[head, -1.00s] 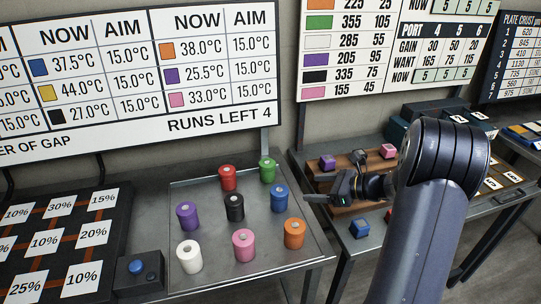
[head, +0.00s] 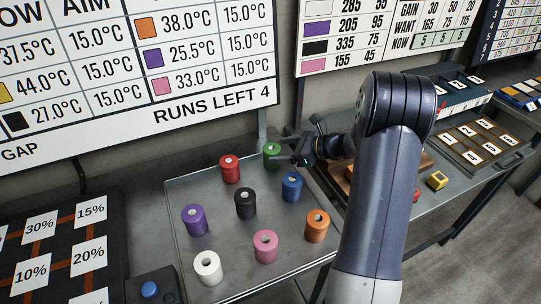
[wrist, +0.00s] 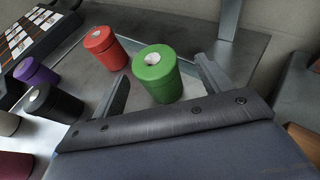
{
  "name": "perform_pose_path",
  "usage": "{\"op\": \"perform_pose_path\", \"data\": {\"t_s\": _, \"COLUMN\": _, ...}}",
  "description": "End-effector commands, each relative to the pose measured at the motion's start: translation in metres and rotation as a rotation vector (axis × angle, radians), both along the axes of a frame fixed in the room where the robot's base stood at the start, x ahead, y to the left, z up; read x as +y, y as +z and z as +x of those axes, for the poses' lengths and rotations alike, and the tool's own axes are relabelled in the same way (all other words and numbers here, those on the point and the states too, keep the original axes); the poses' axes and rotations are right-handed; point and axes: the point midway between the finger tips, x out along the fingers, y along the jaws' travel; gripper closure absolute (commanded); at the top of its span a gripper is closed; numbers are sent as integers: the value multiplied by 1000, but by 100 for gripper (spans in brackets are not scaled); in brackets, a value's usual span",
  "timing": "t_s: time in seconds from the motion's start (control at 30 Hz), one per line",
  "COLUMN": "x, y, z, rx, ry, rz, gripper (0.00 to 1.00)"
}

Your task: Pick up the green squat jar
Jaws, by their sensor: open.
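The green squat jar (head: 272,157) stands upright at the back right of the metal tray (head: 180,240). In the wrist view the green jar (wrist: 158,76) is between the two open fingers of my gripper (wrist: 162,88), with a gap showing on each side. In the head view my gripper (head: 284,150) comes in from the right, and its fingertips partly cover the jar. The gripper is open and holds nothing. Whether a finger touches the jar cannot be told.
The red jar (head: 230,169) stands left of the green one, close to my left finger in the wrist view. The black (head: 245,203), blue (head: 291,186), purple (head: 194,219), orange (head: 316,226), pink (head: 265,246) and white (head: 207,268) jars stand nearer. A metal post (wrist: 232,18) rises behind.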

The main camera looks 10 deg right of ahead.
Motion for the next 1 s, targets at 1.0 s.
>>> {"op": "perform_pose_path", "data": {"t_s": 1.0, "x": 46, "y": -25, "z": 25, "rx": 0, "ry": -1, "rz": 0, "gripper": 46}}
